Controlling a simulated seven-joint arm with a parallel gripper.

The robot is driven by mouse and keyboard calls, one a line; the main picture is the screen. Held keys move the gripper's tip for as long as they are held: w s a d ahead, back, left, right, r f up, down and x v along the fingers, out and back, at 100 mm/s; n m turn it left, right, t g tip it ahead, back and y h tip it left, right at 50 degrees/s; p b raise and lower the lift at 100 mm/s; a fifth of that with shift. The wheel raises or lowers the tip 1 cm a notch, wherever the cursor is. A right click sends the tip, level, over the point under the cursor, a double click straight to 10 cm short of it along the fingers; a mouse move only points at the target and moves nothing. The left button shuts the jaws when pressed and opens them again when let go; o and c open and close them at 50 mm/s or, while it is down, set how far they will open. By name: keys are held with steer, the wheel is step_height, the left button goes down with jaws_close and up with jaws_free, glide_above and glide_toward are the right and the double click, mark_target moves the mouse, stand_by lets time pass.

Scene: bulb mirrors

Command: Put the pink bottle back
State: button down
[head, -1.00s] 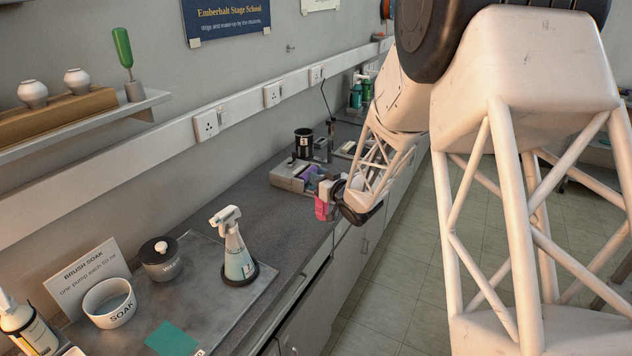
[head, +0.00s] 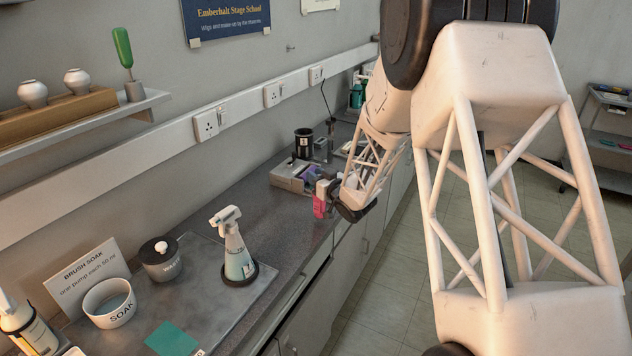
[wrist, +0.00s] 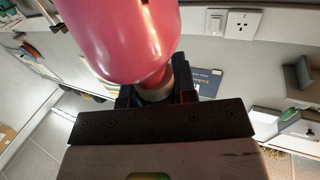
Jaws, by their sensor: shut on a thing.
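The pink bottle (wrist: 120,38) fills the top of the wrist view, its rounded pink body beyond a pale neck. My gripper (wrist: 156,95) is shut on it at the neck. In the head view the pink bottle (head: 320,205) shows small at the counter's front edge, with my gripper (head: 335,192) just behind and right of it. Whether the bottle touches the counter cannot be told. My arm hides part of the counter beyond.
A grey organiser tray (head: 290,182) with purple items lies left of the bottle, a black cup (head: 303,143) behind. A spray bottle (head: 237,252), lidded jar (head: 160,258) and SOAK bowl (head: 109,303) stand nearer. The counter between (head: 262,207) is bare.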

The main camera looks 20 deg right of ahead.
steer(key=shift+f, duration=0.9)
steer(key=c, duration=0.9)
jaws_free()
steer(key=shift+f, duration=0.15)
steer(key=shift+r, duration=0.2)
steer(key=shift+v, duration=6)
